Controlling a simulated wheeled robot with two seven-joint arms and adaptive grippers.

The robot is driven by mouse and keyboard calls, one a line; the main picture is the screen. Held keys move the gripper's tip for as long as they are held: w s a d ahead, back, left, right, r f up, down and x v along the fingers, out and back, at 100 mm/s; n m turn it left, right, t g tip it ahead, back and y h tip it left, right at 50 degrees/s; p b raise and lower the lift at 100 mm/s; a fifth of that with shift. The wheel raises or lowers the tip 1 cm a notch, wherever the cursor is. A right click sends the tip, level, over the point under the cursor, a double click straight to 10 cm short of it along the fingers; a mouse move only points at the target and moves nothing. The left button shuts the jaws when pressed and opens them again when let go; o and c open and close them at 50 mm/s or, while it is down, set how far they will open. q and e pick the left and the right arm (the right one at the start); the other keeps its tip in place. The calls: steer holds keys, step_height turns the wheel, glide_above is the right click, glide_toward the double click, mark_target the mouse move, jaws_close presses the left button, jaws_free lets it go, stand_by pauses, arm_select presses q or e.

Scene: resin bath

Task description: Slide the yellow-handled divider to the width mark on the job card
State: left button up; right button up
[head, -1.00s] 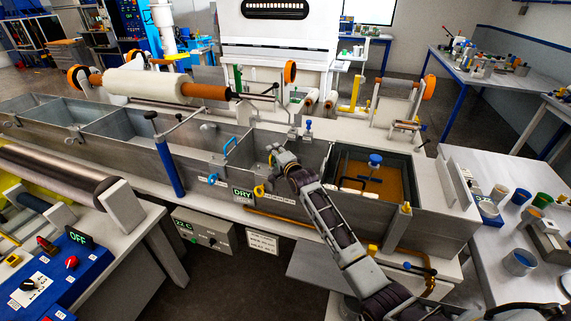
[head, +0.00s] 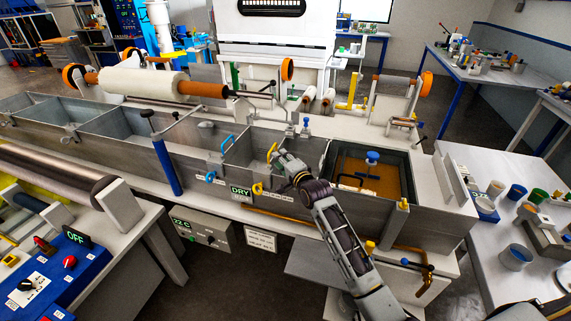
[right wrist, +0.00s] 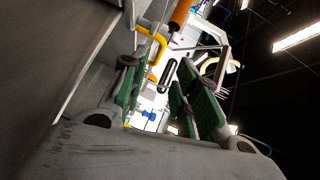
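The divider's yellow handle (head: 271,152) stands above the bath, left of the middle. A yellow piece (head: 257,188) sits lower on the bath's front rim. My right gripper (head: 277,157) is right at the handle in the head view, partly covering the divider. In the right wrist view, the green-padded fingers (right wrist: 160,90) are apart with nothing between them. The yellow handle (right wrist: 155,45) shows beyond the left finger's tip; whether they touch is unclear. A white card with small unreadable text (head: 262,240) hangs below the bath front; I cannot tell whether it is the job card. My left gripper is not in view.
A blue-handled divider (head: 228,143) stands left of the yellow one. A black-framed compartment with amber resin (head: 380,180) and a blue knob (head: 372,157) lies to the right. A sign reading DRY (head: 241,191) is on the front rim.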

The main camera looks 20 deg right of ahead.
steer(key=shift+v, duration=1.3)
steer(key=shift+s+f, duration=0.1)
